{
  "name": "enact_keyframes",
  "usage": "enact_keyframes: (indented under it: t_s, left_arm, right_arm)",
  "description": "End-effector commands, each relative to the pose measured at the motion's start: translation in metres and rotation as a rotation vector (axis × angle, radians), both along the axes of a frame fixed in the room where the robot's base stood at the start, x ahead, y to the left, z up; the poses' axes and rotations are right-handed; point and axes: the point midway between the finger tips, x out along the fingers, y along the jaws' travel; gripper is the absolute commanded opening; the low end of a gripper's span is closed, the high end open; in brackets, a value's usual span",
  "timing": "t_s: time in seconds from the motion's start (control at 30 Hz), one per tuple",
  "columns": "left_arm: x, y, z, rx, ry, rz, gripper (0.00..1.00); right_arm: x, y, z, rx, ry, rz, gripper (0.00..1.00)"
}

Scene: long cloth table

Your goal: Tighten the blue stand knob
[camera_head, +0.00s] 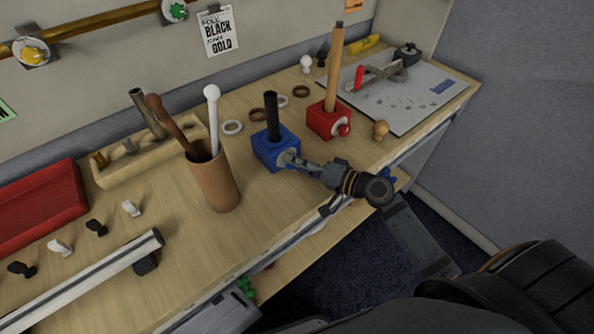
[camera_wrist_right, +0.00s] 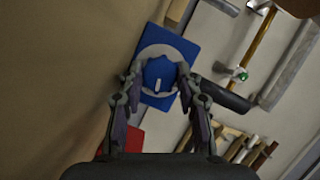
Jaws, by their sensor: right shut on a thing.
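The blue stand (camera_head: 274,146) stands on the table, with a dark upright rod (camera_head: 271,113) in its top. My right gripper (camera_head: 292,160) reaches the front face of the stand, where it covers the knob in the head view. In the right wrist view the blue knob (camera_wrist_right: 160,76) shows with a white mark on it, in front of a pale ring on the blue stand (camera_wrist_right: 183,48). The fingers of my right gripper (camera_wrist_right: 160,84) are shut on the knob from both sides. My left gripper is not in view.
A red stand (camera_head: 322,121) with a wooden rod stands right of the blue one. A brown cup (camera_head: 216,184) with several sticks stands to the left. Rings (camera_head: 232,127) lie behind, and a wooden knob (camera_head: 380,130) stands near the front edge.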

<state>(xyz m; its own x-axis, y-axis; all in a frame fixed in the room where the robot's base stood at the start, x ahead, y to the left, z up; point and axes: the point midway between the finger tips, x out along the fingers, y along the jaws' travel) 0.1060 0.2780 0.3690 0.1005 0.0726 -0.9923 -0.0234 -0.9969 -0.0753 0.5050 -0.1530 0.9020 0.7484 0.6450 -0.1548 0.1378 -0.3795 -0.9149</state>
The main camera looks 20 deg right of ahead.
Motion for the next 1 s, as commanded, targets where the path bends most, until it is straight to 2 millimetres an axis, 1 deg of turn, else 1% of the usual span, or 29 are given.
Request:
enact_keyframes:
  t_s: [0.03, 0.1, 0.4, 0.6, 1.0]
  left_arm:
    - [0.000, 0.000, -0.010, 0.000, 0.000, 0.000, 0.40]
    - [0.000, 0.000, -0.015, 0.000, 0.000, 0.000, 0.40]
    - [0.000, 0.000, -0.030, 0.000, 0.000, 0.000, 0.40]
    - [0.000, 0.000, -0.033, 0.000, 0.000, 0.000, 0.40]
    - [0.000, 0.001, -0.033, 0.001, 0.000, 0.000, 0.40]
  right_arm:
    - [0.001, 0.000, -0.005, 0.031, 0.009, -0.001, 0.03]
    - [0.001, -0.001, -0.004, 0.074, 0.023, -0.002, 0.03]
    - [0.001, -0.001, -0.003, 0.203, 0.071, -0.001, 0.03]
    - [0.001, -0.001, -0.001, 0.238, 0.083, -0.002, 0.03]
    - [0.001, -0.001, 0.000, 0.245, 0.086, -0.002, 0.03]
